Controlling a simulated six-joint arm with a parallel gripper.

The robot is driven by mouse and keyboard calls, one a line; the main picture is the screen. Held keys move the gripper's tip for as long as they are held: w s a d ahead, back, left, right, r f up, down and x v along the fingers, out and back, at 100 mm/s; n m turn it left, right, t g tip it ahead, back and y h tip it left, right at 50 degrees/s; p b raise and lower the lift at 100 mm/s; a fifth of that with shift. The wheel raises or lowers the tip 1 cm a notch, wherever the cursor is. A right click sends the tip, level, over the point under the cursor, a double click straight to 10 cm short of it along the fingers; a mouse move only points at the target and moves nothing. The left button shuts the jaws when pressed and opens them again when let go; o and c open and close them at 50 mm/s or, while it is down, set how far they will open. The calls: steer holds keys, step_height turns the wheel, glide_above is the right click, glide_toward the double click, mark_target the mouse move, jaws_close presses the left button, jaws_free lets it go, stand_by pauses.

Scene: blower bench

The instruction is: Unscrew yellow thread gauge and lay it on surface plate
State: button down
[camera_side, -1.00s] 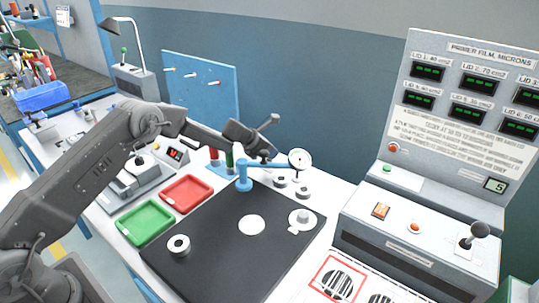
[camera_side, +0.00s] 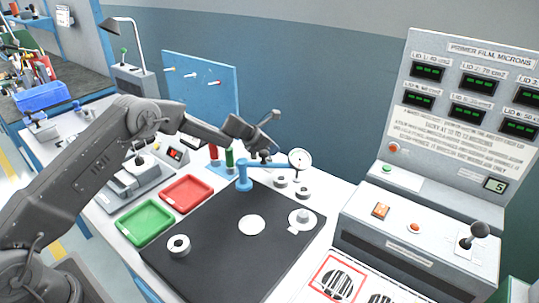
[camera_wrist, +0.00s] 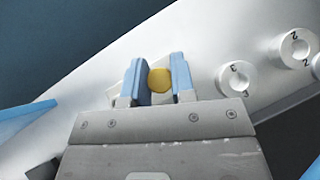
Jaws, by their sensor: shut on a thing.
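The yellow thread gauge (camera_wrist: 160,80) shows in the wrist view as a yellow end between the two blue jaws of my gripper (camera_wrist: 160,70), which is shut on it. In the side view my gripper (camera_side: 264,156) is behind the blue arm of the dial indicator, beyond the far edge of the dark plate. The yellow gauge cannot be made out there, and its lower end is hidden. The dark flat plate (camera_side: 205,265), which looks like the surface plate, lies in front of my gripper.
A blue dial indicator stand (camera_side: 243,178) rises at the plate's back edge. Numbered metal rings (camera_wrist: 237,79) stand right of my jaws. A red tray (camera_side: 187,193) and a green tray (camera_side: 147,223) lie left of the plate. The plate's front is mostly clear.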

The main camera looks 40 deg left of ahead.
steer(key=shift+a+r, duration=0.1)
steer(key=shift+r, duration=1.5)
steer(key=shift+r, duration=0.4)
step_height(320, 180, up, 12)
steer(key=s+d+m+g+h, duration=0.1)
steer(key=s+m+g+h, duration=0.45)
steer(key=s, duration=1.55)
steer(key=s+m+g, duration=0.6)
steer(key=s+m, duration=0.6)
steer(key=s, duration=0.9)
steer(key=d+f, duration=0.4)
steer(key=w+d+f, duration=0.1)
steer(key=d+f, duration=0.2)
steer(key=f, duration=0.1)
steer(key=w+d+f, duration=0.1)
steer(key=d+f, duration=0.3)
steer(key=shift+w+d+f, duration=0.2)
steer(key=shift+d+f, duration=0.05)
steer(key=shift+d, duration=0.1)
steer(key=shift+d+f, duration=0.1)
steer(key=shift+f, duration=1.95)
